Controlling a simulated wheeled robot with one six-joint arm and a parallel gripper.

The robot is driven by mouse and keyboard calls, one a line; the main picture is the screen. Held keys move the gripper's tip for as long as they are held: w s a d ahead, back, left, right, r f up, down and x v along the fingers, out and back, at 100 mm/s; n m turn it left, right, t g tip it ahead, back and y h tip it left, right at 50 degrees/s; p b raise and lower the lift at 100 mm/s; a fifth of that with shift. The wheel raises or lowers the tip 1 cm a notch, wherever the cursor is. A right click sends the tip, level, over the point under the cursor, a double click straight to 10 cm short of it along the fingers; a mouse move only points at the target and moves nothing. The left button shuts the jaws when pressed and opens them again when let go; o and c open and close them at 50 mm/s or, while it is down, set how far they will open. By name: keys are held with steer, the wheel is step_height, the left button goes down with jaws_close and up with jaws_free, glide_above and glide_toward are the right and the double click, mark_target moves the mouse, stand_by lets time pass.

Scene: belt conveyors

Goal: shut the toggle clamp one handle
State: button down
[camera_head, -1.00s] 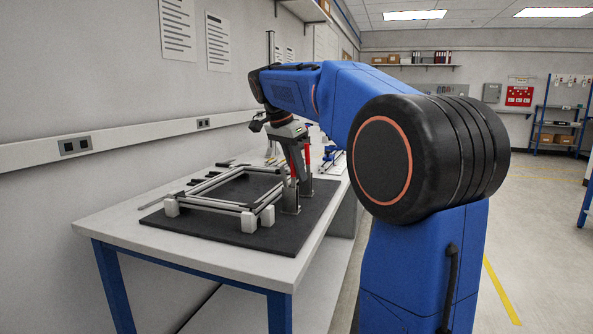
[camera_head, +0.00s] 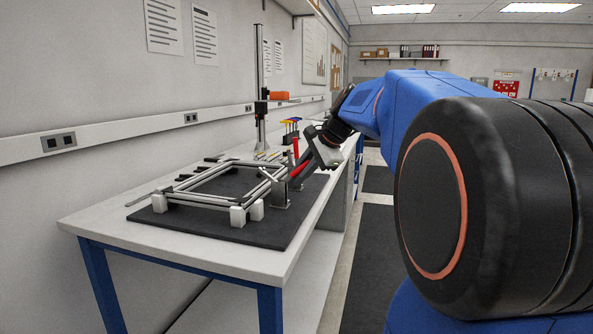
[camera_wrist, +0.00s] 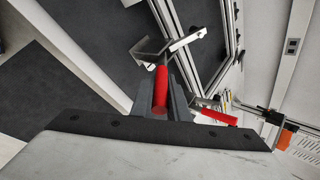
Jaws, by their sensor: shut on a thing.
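The near toggle clamp (camera_head: 280,194) is a grey metal bracket at the right corner of the aluminium frame (camera_head: 205,201). Its red handle (camera_head: 302,170) leans to the right, tilted up from the clamp. My gripper (camera_head: 294,180) comes in tilted from the upper right and is shut on this red handle. In the wrist view, the held red handle (camera_wrist: 160,88) lies between my grey fingers (camera_wrist: 160,80), which hide part of its sides. A second clamp's red handle (camera_head: 295,149) stands nearly upright behind; it also shows in the wrist view (camera_wrist: 218,117). I cannot read any clamp numbers.
The frame rests on white blocks (camera_head: 238,216) on a dark mat (camera_head: 215,228) on a white table (camera_head: 90,217). A tall column stand (camera_head: 260,90) and coloured-handled tools (camera_head: 291,128) are at the back. The wall is left; open floor lies right of the table.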

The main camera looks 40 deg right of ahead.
steer(key=t, duration=0.1)
steer(key=f+t+y, duration=0.2)
steer(key=shift+s+d+f+m+t, duration=0.1)
steer(key=shift+s+d+m+t, duration=0.2)
steer(key=shift+s+m, duration=0.1)
steer(key=shift+f+m+t+y, duration=0.2)
steer(key=shift+f+t+y, duration=0.25)
steer(key=shift+t, duration=0.35)
steer(key=shift+f+m+t+y, duration=0.2)
steer(key=shift+f+t+y, duration=0.25)
steer(key=shift+t, duration=0.35)
steer(key=shift+a, duration=0.1)
steer(key=c, duration=1.7)
jaws_free()
steer(key=shift+w, duration=0.1)
steer(key=v, duration=1.7)
steer(key=shift+f, duration=0.1)
